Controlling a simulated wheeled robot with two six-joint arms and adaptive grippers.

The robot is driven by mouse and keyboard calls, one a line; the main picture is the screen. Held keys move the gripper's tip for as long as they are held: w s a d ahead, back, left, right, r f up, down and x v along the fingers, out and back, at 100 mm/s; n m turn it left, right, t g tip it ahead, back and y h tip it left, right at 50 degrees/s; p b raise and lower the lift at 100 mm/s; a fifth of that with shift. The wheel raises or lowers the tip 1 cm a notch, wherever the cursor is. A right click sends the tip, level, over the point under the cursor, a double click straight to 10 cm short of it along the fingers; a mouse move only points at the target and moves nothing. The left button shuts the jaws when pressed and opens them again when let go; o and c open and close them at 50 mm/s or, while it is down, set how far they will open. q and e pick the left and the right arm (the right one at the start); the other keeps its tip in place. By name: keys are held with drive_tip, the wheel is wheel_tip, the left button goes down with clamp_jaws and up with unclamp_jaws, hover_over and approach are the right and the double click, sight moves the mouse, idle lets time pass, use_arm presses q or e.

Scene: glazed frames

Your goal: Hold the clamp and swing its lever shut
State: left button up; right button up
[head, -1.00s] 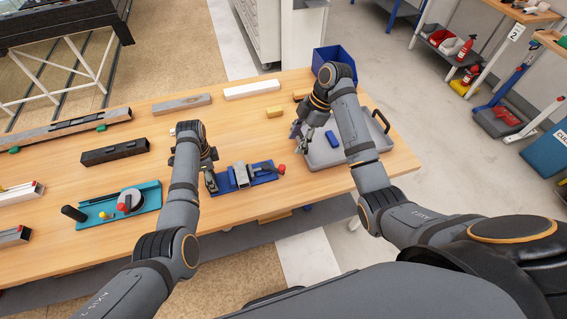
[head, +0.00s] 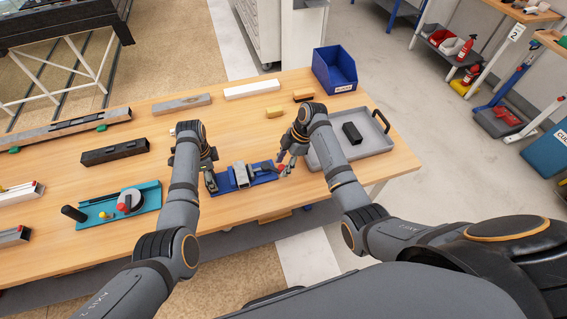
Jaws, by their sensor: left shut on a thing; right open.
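The clamp (head: 241,179) has a blue base and grey metal parts and lies on the wooden table in front of me. Its lever points to the right and ends in a red knob (head: 281,168). My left gripper (head: 211,183) is shut on the left end of the clamp; its own forearm hides part of the grip. My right gripper (head: 285,167) is open, with its fingers at the red knob at the lever's right end. I cannot tell whether they touch it.
A grey tray (head: 378,148) with a black block (head: 352,133) stands to the right, a blue bin (head: 334,69) behind it. A teal fixture (head: 148,197) and a black bar (head: 115,152) lie to the left.

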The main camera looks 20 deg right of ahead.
clamp_jaws()
idle(0.5)
drive_tip(key=a+m, duration=0.1)
drive_tip(key=m, duration=0.1)
drive_tip(key=s+a+m+t, duration=0.1)
drive_tip(key=m, duration=0.1)
drive_tip(key=shift+s+t, duration=0.3)
drive_tip(key=shift+s+a+m+t+h, duration=0.25)
drive_tip(key=shift+a+m, duration=0.35)
drive_tip(key=shift+m, duration=0.35)
drive_tip(key=shift+s+a+m+t+h, duration=0.1)
drive_tip(key=shift+a+m+t+h, duration=0.2)
drive_tip(key=shift+a+m, duration=0.45)
drive_tip(key=shift+d+m, duration=0.2)
drive_tip(key=shift+m, duration=0.1)
unclamp_jaws()
